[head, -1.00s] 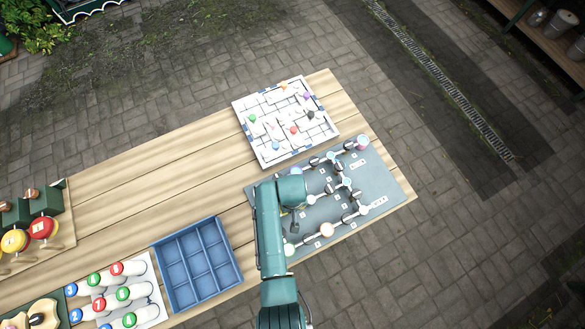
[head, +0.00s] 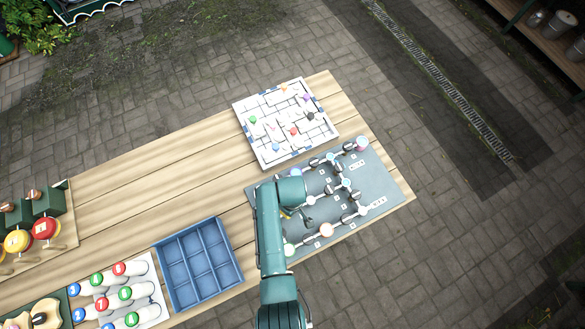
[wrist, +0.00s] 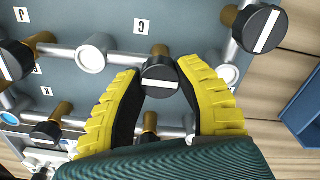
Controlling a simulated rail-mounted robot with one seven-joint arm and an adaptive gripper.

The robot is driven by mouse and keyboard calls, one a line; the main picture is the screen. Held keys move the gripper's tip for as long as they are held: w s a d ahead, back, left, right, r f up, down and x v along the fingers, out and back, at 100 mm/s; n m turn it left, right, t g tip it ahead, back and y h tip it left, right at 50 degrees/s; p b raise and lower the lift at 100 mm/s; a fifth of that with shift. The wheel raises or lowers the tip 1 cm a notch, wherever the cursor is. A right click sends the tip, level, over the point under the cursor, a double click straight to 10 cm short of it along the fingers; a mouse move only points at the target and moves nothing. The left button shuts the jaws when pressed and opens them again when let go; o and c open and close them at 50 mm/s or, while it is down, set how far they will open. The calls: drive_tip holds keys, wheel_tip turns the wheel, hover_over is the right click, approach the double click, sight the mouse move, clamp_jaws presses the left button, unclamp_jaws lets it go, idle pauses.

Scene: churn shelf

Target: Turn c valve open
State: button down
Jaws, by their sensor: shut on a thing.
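In the wrist view, my gripper (wrist: 159,74) has its two yellow, black-padded fingers on either side of a black round valve knob (wrist: 160,86). It is shut on this knob. A white plate marked C (wrist: 142,26) lies just beyond the knob. The white stripe on the knob runs roughly level in this view, about along the pale pipe (wrist: 118,58). In the head view, the grey valve board (head: 380,180) lies at the right end of the table. My arm covers its left part, and the gripped knob cannot be made out there.
Other black knobs flank the held one, one at left (wrist: 14,60) near the J plate and one at right (wrist: 262,30). A white maze board (head: 270,125) lies behind the valve board. A blue compartment tray (head: 198,264) stands to the left. The table's middle is bare.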

drive_tip(key=shift+s+f, duration=0.1)
drive_tip(key=shift+f, duration=0.05)
drive_tip(key=c, duration=0.6)
unclamp_jaws()
wheel_tip(320, 180, up, 12)
idle(0.4)
